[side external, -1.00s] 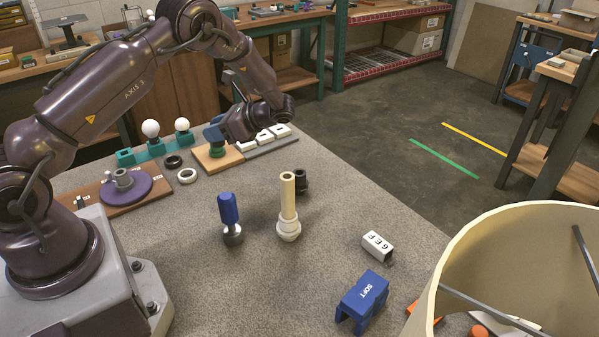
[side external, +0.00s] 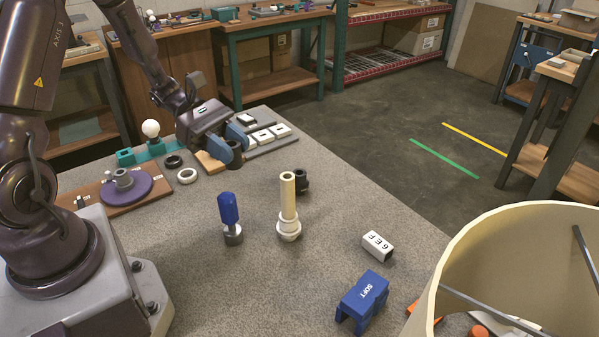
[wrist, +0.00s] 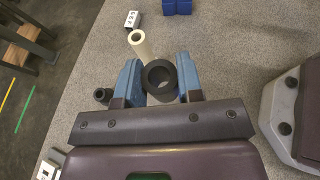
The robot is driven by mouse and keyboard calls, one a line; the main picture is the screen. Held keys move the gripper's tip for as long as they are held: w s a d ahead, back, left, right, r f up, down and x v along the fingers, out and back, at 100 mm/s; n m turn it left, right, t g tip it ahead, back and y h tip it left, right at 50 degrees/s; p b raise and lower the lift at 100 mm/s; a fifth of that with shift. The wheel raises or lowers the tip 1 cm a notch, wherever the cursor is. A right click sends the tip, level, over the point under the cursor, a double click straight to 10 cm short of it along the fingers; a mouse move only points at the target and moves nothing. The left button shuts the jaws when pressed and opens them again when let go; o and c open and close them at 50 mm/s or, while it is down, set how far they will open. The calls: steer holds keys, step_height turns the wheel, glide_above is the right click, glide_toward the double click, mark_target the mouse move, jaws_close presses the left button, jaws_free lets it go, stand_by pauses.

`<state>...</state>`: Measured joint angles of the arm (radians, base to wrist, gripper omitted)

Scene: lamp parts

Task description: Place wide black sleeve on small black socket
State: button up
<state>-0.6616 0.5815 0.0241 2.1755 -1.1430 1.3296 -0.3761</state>
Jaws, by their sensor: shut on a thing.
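The wide black sleeve (wrist: 161,79) is a thick black ring, seen open end up in the wrist view. My gripper (wrist: 160,85) is shut on it, with a blue finger on each side. In the side view my gripper (side external: 236,140) holds the sleeve (side external: 239,146) above the far left part of the table, partly hidden by a finger. The small black socket (side external: 301,182) stands on the table behind the cream column, which hides part of it. In the wrist view the socket (wrist: 103,95) is left of my gripper, apart from the sleeve.
A tall cream column (side external: 288,207) stands beside the socket. A blue-handled tool (side external: 229,217) stands left of it. A white lettered block (side external: 377,246), a blue SOFT block (side external: 362,302) and a large cream shade (side external: 500,245) are nearer. Black and white rings lie at left.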

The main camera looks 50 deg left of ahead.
step_height(320, 180, up, 2)
steer(key=w+n+t+y, duration=0.2)
steer(key=w+n+t, duration=0.1)
steer(key=n+t, duration=0.1)
steer(key=y, duration=0.1)
glide_above(299, 183)
steer(key=a, duration=0.1)
step_height(299, 183, down, 9)
steer(key=shift+w+a+f+n+t, duration=0.1)
steer(key=shift+w+f+n+t, duration=0.15)
steer(key=shift+f, duration=0.65)
steer(key=shift+w+f+n+t, duration=0.15)
steer(key=shift+w+f, duration=0.1)
steer(key=shift+f, duration=0.65)
steer(key=shift+f, duration=0.3)
steer(key=o, duration=0.9)
